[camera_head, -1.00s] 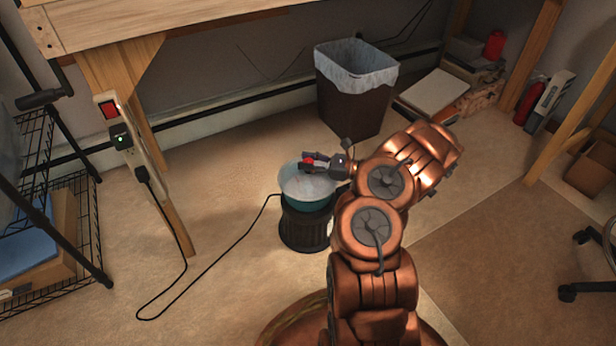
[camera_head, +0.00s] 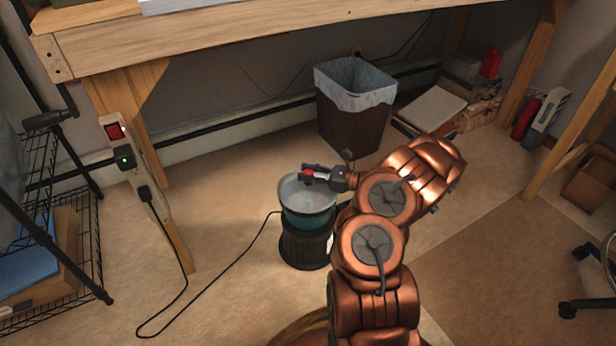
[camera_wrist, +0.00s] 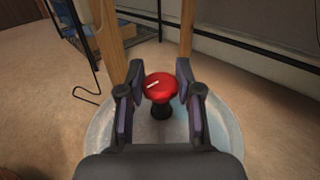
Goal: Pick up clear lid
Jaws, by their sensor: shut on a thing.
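The clear lid (camera_head: 291,194) is a translucent disc with a red knob (camera_head: 308,174). It is at the top of a teal pot (camera_head: 308,218); I cannot tell whether the lid touches the rim. My gripper (camera_head: 311,174) reaches in from the right and is shut on the knob. In the wrist view, the fingers of my gripper (camera_wrist: 160,95) stand on both sides of the red knob (camera_wrist: 160,86), with its dark stem below. The pale lid (camera_wrist: 100,135) spreads around and beneath them, its near part hidden by my gripper.
The pot stands on a dark ribbed base (camera_head: 305,250) on the floor. A lined bin (camera_head: 352,128) is behind it. A wooden workbench (camera_head: 250,38) overhangs the back. A power strip (camera_head: 135,160) with a cable is at left, a wire shelf (camera_head: 75,235) farther left. Floor in front is open.

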